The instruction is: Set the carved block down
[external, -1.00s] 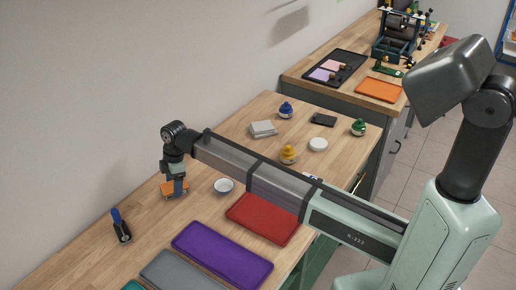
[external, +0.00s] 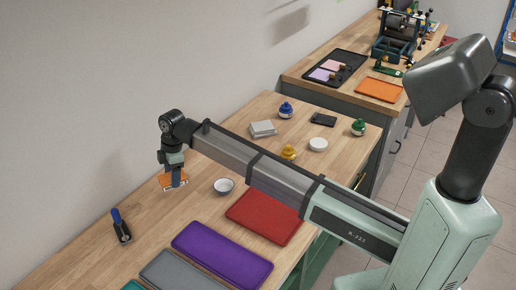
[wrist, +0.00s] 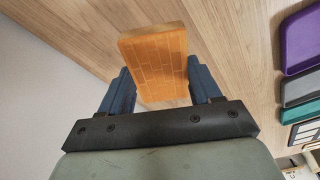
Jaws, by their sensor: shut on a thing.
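The carved block (external: 165,182) is a flat orange piece at the wall side of the wooden bench, left of the small white bowl (external: 224,186). In the wrist view the carved block (wrist: 154,58) shows a brick-like line pattern on its face. My gripper (external: 174,183) points down and is shut on the block. Its two blue fingers, seen in the wrist view (wrist: 160,88), hold the block from both sides. A finger hides part of the block in the external view. I cannot tell whether the block touches the bench.
A blue-handled tool (external: 121,226) lies to the left of the block. Red (external: 265,217), purple (external: 222,255) and grey (external: 180,275) trays line the front edge. Jars, a grey stack (external: 263,129) and a white dish (external: 318,145) stand farther back. Bare wood surrounds the block.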

